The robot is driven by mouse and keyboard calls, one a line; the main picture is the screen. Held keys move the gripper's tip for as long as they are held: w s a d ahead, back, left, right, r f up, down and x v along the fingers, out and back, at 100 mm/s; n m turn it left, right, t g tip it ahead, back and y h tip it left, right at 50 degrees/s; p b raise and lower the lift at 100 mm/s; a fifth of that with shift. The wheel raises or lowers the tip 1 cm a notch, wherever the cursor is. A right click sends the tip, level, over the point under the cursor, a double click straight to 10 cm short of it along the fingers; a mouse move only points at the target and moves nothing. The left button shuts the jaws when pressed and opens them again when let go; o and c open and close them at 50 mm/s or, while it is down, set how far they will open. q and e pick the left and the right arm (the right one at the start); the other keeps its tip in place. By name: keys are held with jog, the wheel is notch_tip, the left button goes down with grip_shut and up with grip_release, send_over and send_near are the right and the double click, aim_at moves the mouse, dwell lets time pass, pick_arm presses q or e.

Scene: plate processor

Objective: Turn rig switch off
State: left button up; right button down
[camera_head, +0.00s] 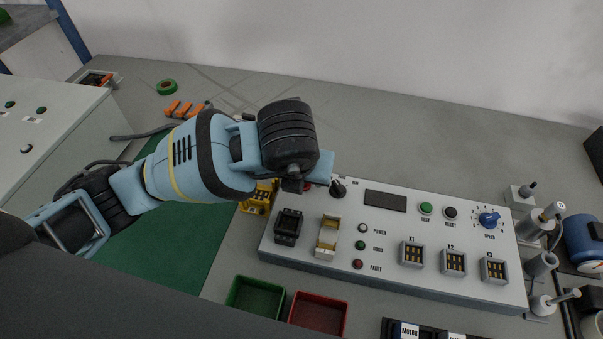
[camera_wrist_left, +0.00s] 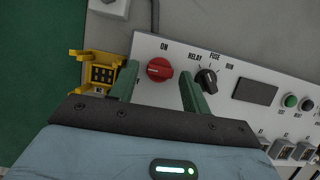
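The rig switch, a red round knob (camera_wrist_left: 159,69), sits on the rig's grey-white panel (camera_wrist_left: 225,65) with the word ON printed above it. Its pointing direction is hard to read. In the head view only a sliver of the red knob (camera_head: 308,187) shows beside my wrist. My left gripper (camera_wrist_left: 158,72) is open, with one green finger on each side of the knob. I cannot tell whether the fingers touch it. In the head view the left gripper is mostly hidden behind my wrist. My right gripper is in neither view.
A black selector knob (camera_wrist_left: 206,80) stands just right of the right finger. A yellow connector block (camera_wrist_left: 98,70) is left of the panel. Green (camera_head: 256,280) and red (camera_head: 318,296) bins lie in front. A blue speed knob (camera_head: 489,219) is at the panel's right.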

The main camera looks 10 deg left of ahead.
pick_arm(q)
jog(key=shift+o, duration=0.3)
jog(key=shift+r, duration=0.1)
jog(key=p+v, duration=0.1)
jog(key=v, duration=0.6)
jog(key=shift+r, duration=0.35)
jog(key=shift+s, duration=0.15)
